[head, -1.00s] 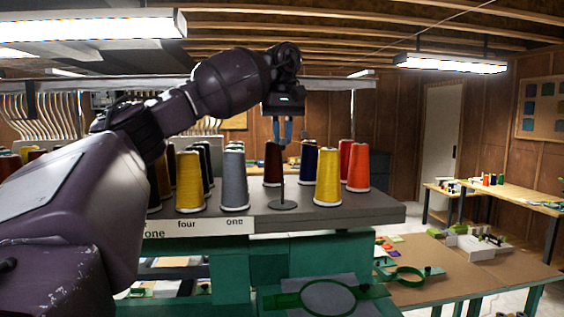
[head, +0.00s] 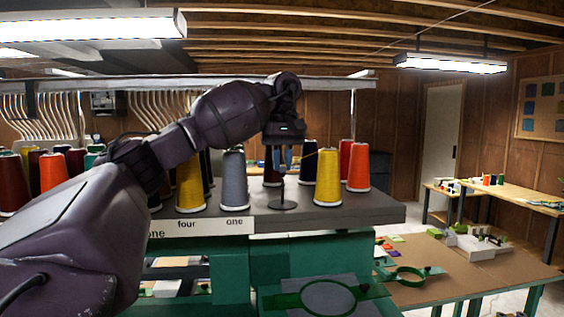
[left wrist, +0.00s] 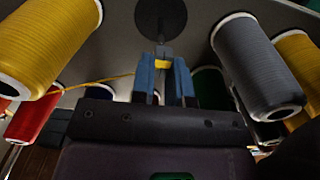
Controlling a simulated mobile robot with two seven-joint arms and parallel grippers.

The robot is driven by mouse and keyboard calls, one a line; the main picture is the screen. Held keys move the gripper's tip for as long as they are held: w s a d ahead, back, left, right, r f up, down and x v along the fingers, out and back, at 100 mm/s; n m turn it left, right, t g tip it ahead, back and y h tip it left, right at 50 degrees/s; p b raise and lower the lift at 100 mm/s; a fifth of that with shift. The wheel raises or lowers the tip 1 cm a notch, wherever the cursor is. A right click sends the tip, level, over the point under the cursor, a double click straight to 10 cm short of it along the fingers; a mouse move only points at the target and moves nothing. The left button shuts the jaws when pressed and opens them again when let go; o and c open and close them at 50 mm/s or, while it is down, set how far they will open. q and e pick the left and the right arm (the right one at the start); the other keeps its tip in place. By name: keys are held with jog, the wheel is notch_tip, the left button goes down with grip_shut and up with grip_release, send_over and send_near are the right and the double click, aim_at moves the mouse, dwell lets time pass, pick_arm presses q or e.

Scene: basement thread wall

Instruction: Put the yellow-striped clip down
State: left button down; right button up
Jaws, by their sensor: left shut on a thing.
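My left gripper (head: 282,165) points down over the rack shelf, just above a thin dark stand with a round base (head: 283,205). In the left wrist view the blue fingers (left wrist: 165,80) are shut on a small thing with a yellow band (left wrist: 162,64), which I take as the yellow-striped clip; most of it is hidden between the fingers. A yellow thread runs from the fingers toward a yellow cone (head: 328,178); the thread also shows in the left wrist view (left wrist: 105,80). The fingertips are close to the stand's post; I cannot tell if they touch. My right gripper is out of view.
A grey cone (head: 234,180) and another yellow cone (head: 189,183) stand left of the stand. A worktable (head: 440,290) stands lower right.

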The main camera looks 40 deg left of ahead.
pick_arm(q)
jog(key=shift+f, duration=0.1)
jog(key=c, duration=1.1)
grip_release()
notch_tip(320, 180, up, 12)
dwell(0.5)
dwell(0.6)
